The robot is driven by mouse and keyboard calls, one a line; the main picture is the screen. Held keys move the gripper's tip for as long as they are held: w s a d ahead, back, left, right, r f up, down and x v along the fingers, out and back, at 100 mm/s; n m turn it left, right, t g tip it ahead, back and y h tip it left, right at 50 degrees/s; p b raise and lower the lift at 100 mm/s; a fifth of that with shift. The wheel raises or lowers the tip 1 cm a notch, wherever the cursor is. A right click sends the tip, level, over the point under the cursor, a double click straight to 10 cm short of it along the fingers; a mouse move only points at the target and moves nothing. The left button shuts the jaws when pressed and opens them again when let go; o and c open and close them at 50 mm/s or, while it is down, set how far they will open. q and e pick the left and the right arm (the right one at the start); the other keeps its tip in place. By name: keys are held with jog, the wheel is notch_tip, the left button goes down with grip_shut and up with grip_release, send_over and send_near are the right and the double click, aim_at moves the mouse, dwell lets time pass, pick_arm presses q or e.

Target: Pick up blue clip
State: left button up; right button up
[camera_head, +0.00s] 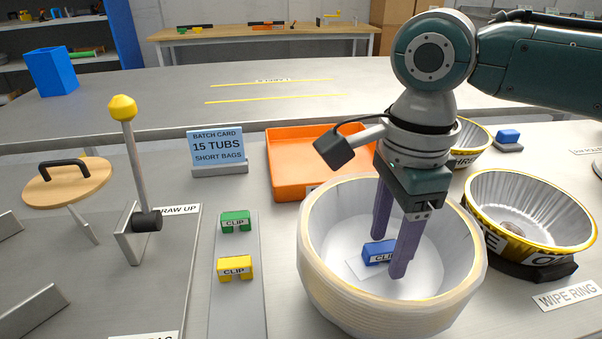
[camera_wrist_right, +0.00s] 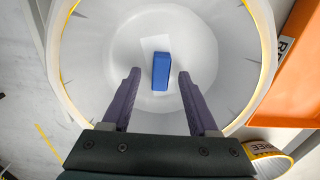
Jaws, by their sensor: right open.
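The blue clip (camera_head: 378,252) lies at the bottom of a large white tub (camera_head: 330,272), on a small pale label. It also shows in the right wrist view (camera_wrist_right: 161,71), lying beyond my fingertips and roughly centred between them. My right gripper (camera_head: 388,272) reaches down into the tub with its two purple fingers apart and nothing between them. In the right wrist view the fingers (camera_wrist_right: 159,72) point towards the clip. In the head view one finger stands close to the clip's right end. My left gripper is not in view.
A green clip (camera_head: 236,221) and a yellow clip (camera_head: 236,268) sit on a grey strip left of the tub. An orange tray (camera_head: 290,165) lies behind the tub. A yellow-rimmed bowl (camera_head: 528,215) stands at right. A yellow-topped lever (camera_head: 134,165) rises at left.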

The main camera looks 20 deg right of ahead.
grip_shut()
dwell(0.3)
dwell(0.3)
jog(key=shift+r, duration=0.1)
